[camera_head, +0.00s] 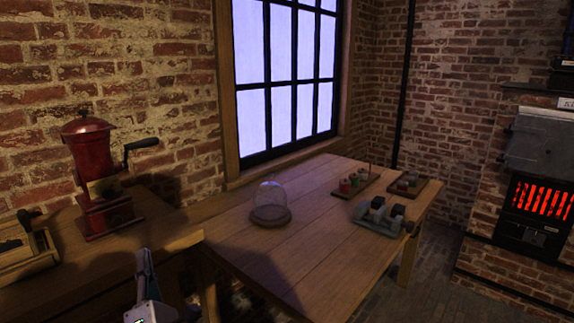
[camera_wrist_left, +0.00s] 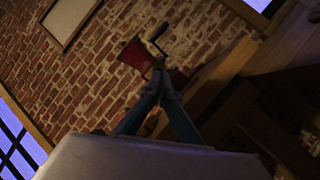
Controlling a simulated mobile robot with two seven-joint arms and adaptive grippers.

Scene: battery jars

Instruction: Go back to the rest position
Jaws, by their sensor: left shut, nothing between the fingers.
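My left gripper (camera_head: 144,254) is low in the head view, in front of the left bench. Its fingers are together, with nothing between them. In the left wrist view the closed fingertips (camera_wrist_left: 160,78) point towards the brick wall and the red grinder, which is tilted in that view. A glass dome on a round base (camera_head: 270,204) stands on the wooden table (camera_head: 300,245), well to the right of the gripper. Two small trays with jars (camera_head: 352,184) (camera_head: 406,187) sit at the table's far end. My right gripper is not in view.
A red hand-crank grinder (camera_head: 90,165) and a wooden box (camera_head: 24,252) stand on the left bench. A grey holder with dark blocks (camera_head: 384,218) is near the table's right edge. A glowing stove (camera_head: 539,205) is at far right. The table's front half is clear.

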